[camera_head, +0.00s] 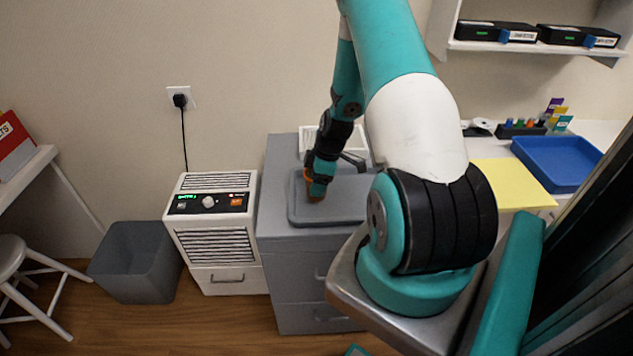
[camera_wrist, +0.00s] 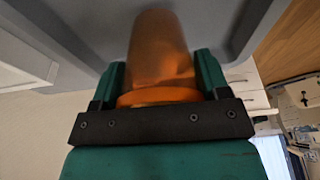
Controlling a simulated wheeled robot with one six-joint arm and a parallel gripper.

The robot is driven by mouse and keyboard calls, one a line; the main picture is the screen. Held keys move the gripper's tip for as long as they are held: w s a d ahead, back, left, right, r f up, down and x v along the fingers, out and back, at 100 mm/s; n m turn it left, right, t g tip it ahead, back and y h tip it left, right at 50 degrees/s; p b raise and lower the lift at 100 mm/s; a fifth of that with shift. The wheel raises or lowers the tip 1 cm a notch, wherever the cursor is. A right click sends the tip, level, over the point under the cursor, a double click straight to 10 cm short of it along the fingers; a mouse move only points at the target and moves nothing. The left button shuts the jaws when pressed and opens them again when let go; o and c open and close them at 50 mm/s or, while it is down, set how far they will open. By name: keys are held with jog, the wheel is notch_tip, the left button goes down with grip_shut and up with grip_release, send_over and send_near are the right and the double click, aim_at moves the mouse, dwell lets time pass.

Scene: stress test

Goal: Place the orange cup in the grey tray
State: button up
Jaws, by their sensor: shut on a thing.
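The orange cup (camera_wrist: 158,55) fills the middle of the wrist view, between the two teal fingers of my gripper (camera_wrist: 160,85). My gripper is shut on it. In the head view my gripper (camera_head: 318,188) points down over the grey tray (camera_head: 345,212), and a bit of the orange cup (camera_head: 309,177) shows at the fingers. The tray lies on top of a grey drawer cabinet. I cannot tell whether the cup touches the tray floor. My arm hides part of the tray's right side.
A white container (camera_head: 312,140) stands behind the tray on the cabinet (camera_head: 283,237). A white heater-like unit (camera_head: 215,230) and a grey bin (camera_head: 137,262) stand to the left. A blue tray (camera_head: 558,160) and a yellow sheet (camera_head: 512,184) lie on the right table.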

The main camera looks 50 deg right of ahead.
jog(key=shift+f, duration=0.6)
jog(key=shift+f, duration=0.1)
jog(key=o, duration=1)
